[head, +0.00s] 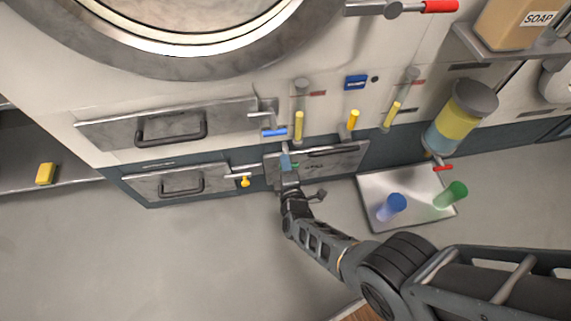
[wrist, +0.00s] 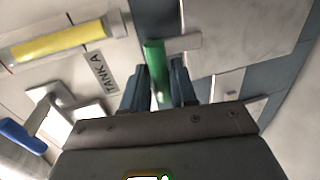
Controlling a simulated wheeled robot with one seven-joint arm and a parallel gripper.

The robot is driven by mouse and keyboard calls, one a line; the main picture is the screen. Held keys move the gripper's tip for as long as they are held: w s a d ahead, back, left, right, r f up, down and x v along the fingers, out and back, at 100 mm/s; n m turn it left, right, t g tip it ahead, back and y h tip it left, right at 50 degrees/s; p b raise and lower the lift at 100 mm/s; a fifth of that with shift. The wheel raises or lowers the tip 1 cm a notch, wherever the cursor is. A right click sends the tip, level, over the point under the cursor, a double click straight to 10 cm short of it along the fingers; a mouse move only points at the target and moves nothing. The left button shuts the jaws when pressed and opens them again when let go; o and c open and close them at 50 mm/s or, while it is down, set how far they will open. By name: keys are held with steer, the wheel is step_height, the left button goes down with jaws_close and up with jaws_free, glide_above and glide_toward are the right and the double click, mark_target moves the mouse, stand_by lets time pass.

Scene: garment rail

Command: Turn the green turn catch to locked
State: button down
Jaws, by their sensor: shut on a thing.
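The green turn catch (wrist: 154,58) shows in the wrist view as a green handle between my two fingers, with a pale metal plate beside its far end. My gripper (wrist: 159,82) is shut on the handle, with a dark finger on each side. In the head view my gripper (head: 287,163) is at the left end of a grey panel (head: 335,160) low on the machine front. I cannot tell any locked marking.
A yellow catch (head: 245,181) is to the left. A tray (head: 375,187) with blue and green cups stands at right. The floor (head: 200,265) at lower left is clear.

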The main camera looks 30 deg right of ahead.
steer(key=shift+w+d+r, duration=0.1)
steer(key=shift+d+r, duration=0.05)
steer(key=c, duration=1)
jaws_free()
steer(key=shift+o, duration=0.2)
steer(key=p+v, duration=0.4)
steer(key=v, duration=0.4)
steer(key=shift+w, duration=0.1)
